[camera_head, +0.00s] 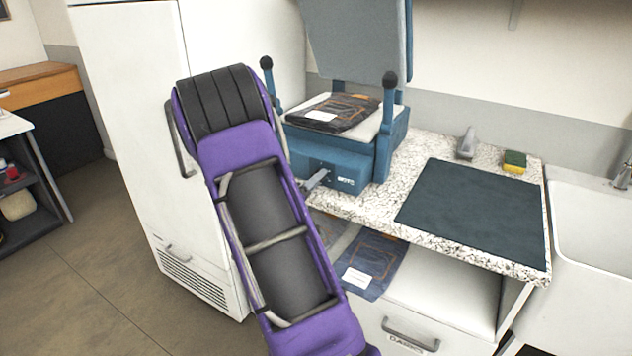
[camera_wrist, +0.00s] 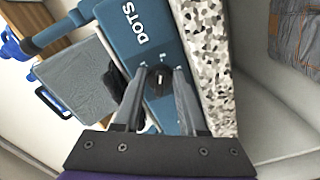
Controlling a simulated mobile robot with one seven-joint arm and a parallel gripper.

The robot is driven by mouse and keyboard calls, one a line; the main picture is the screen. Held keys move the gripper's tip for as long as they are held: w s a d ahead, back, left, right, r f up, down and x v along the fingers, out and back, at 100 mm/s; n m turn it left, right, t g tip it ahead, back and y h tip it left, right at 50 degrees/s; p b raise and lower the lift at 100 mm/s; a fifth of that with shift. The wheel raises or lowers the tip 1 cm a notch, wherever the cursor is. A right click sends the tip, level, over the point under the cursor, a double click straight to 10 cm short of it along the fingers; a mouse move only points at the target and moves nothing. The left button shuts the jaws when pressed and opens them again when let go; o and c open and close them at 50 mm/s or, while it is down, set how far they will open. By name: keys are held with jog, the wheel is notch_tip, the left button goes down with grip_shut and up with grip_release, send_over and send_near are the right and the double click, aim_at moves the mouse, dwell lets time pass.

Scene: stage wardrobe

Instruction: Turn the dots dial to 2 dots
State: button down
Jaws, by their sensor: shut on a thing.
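The dots dial (camera_wrist: 158,80) is a small black knob with a pale mark on the front of a blue press (camera_head: 325,171), beside the word DOTS in the wrist view. My gripper (camera_wrist: 160,74) has its two grey fingers on either side of the dial and is shut on it. In the head view my gripper (camera_head: 316,180) is at the press's front face, and the dial itself is hidden.
The press stands lid-up on a speckled counter (camera_head: 415,150), with a dark folded garment (camera_head: 343,112) on its bed. A dark mat (camera_head: 475,210), a grey object (camera_head: 467,143) and a sponge (camera_head: 514,161) lie right. Below are a bagged garment (camera_head: 370,264) and a drawer (camera_head: 410,335).

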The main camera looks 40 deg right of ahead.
jog(key=shift+m, duration=0.3)
jog(key=shift+c, duration=2.3)
grip_release()
